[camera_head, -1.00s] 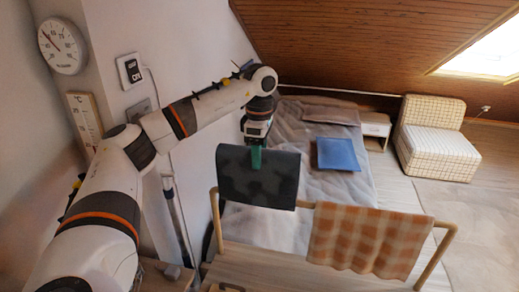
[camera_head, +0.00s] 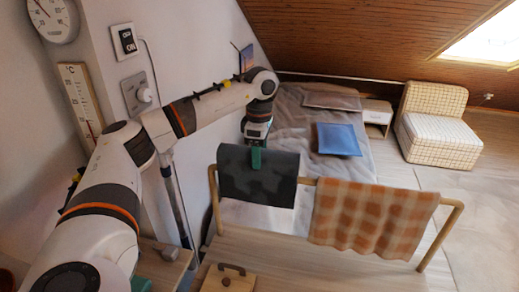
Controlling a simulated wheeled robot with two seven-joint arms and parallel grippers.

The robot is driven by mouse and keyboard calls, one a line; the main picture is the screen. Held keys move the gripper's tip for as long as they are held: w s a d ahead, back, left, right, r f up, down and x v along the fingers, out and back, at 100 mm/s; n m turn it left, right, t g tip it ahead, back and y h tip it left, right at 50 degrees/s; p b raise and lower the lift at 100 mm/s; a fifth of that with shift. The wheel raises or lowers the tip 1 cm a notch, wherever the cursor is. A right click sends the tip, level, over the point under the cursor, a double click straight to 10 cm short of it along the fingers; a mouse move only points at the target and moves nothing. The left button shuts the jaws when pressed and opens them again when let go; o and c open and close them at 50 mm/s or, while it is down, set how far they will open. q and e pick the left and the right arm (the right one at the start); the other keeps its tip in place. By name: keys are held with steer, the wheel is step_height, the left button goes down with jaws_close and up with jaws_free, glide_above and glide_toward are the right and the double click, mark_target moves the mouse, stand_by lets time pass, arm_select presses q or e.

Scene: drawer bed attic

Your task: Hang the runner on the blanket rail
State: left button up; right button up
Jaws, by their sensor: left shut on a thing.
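The dark grey runner (camera_head: 243,184) hangs folded over the left end of the wooden blanket rail (camera_head: 446,232), as far as this view shows. My left gripper (camera_head: 257,153) is above it, with its green fingers shut on the runner's top edge. The rail under the runner is hidden. An orange checked blanket (camera_head: 370,216) hangs over the right part of the same rail, a small gap away from the runner. My right gripper is not in view.
A bed (camera_head: 302,120) with a blue cushion (camera_head: 338,140) stands behind the rail. A checked armchair (camera_head: 437,128) is at the back right. A wooden lid with a handle (camera_head: 228,280) lies in front, below the rail. The wall is close on the left.

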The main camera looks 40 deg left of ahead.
arm_select(q)
steer(key=shift+f+b, duration=1.45)
steer(key=shift+f, duration=1.25)
steer(key=o, duration=1.5)
steer(key=shift+o, duration=0.2)
step_height(320, 180, up, 8)
steer(key=shift+r+b, duration=0.2)
steer(key=shift+b, duration=0.75)
step_height(320, 180, up, 3)
steer(key=shift+f+p, duration=0.1)
steer(key=shift+p, duration=0.4)
steer(key=shift+r, duration=0.45)
steer(key=shift+f, duration=0.2)
